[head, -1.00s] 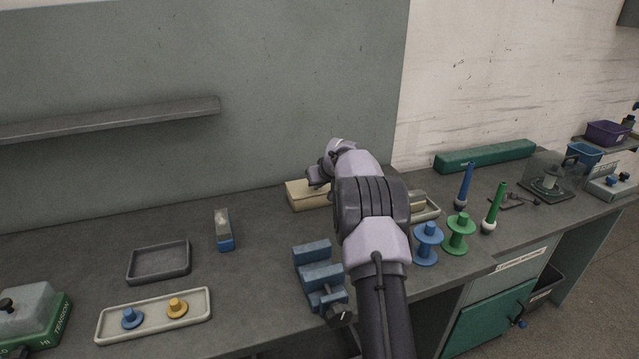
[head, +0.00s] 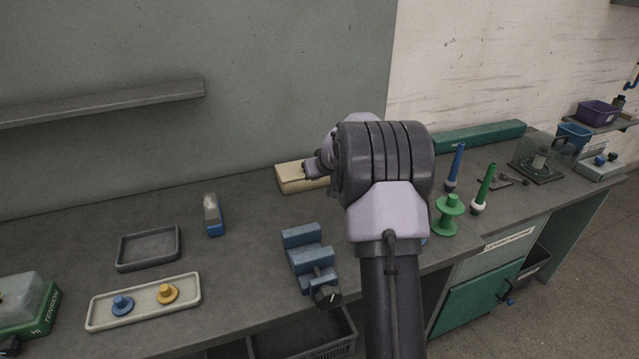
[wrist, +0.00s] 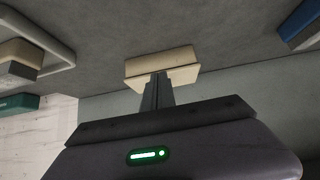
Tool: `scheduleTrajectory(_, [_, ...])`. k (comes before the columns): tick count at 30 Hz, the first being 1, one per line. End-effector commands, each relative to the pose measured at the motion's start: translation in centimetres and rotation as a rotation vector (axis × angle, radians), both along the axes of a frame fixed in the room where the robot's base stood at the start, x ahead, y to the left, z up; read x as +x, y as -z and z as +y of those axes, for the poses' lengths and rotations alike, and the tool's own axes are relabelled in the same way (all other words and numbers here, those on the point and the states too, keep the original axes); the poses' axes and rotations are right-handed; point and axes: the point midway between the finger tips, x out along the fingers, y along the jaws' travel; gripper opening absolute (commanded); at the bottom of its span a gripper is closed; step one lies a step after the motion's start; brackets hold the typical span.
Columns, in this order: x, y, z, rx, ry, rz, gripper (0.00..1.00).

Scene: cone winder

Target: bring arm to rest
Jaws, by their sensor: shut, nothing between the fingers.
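My gripper shows in the wrist view (wrist: 157,92), its two dark fingers together with nothing between them. In that view the fingers overlap the near edge of a cream box (wrist: 160,62); I cannot tell whether they touch it. In the head view my arm rises from the bottom over the bench, and its thick dark joint hides most of the gripper. The cream box (head: 292,178) lies against the back wall, left of the arm.
A blue vise (head: 309,258) stands left of my arm. A light tray (head: 143,318), a dark tray (head: 121,254) and a blue-and-white block (head: 214,215) lie farther left.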

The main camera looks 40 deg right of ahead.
Motion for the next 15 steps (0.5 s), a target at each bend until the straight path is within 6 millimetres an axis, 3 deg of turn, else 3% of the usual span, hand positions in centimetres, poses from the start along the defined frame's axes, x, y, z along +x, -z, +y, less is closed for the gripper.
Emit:
scheduleTrajectory(3, [-1.5, 0.7, 0.4, 0.000, 0.001, -0.001, 0.00])
scheduleTrajectory(10, [-2.0, 0.0, 1.2, 0.004, -0.005, -0.004, 0.00])
scheduleTrajectory(11, [-2.0, -0.7, 2.1, 0.010, -0.011, -0.006, 0.00])
scheduleTrajectory(13, [-2.7, -3.5, 5.8, 0.046, -0.033, -0.012, 0.00])
scheduleTrajectory(15, [-4.5, -7.0, 11.6, 0.103, -0.061, -0.010, 0.00])
